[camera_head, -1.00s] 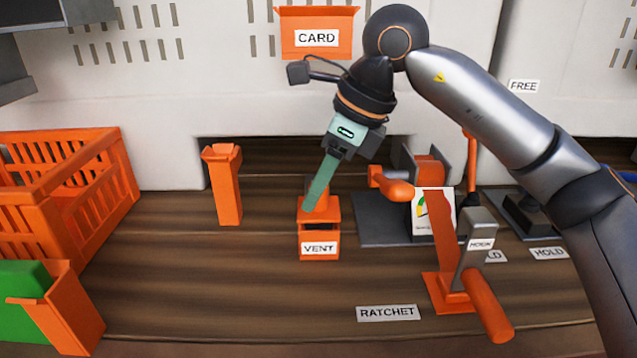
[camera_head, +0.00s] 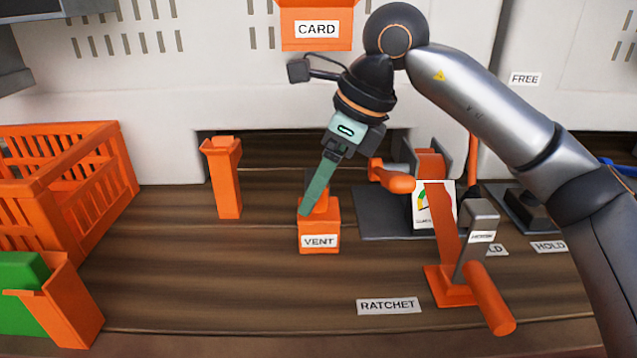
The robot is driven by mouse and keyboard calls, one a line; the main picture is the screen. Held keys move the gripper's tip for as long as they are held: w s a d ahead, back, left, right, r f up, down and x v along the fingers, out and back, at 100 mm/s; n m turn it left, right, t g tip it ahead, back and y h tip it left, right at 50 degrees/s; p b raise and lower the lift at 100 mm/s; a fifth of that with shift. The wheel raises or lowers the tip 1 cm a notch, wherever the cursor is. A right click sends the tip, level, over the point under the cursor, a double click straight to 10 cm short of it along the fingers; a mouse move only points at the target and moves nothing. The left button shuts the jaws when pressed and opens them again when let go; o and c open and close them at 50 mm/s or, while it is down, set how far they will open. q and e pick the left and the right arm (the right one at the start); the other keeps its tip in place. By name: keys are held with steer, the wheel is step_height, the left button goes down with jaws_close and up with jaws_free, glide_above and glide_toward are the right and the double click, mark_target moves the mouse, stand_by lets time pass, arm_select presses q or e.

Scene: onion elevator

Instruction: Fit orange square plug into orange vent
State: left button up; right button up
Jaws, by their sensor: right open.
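The orange vent (camera_head: 319,250) is a small square orange box with a VENT label on its front, standing on the wooden bench near the middle. The orange square plug (camera_head: 321,205) is at the vent's top, partly hidden by my fingers. The two orange surfaces meet with no dark gap showing, so the plug appears to sit in the vent. My right gripper (camera_head: 306,212) points down and left, with its long green fingers over the plug and vent top. Its jaws are open, seen nearly edge-on. My left gripper is out of view.
An orange post (camera_head: 224,180) stands left of the vent. A dark plate with an orange-handled device (camera_head: 393,180) is right behind it. An orange ratchet lever (camera_head: 449,285) stands front right. Orange crates (camera_head: 75,180) fill the left. Bench front centre is clear.

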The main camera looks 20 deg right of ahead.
steer(key=p+v, duration=0.1)
steer(key=v, duration=1.1)
steer(key=shift+r, duration=0.25)
steer(key=shift+s+d, duration=0.1)
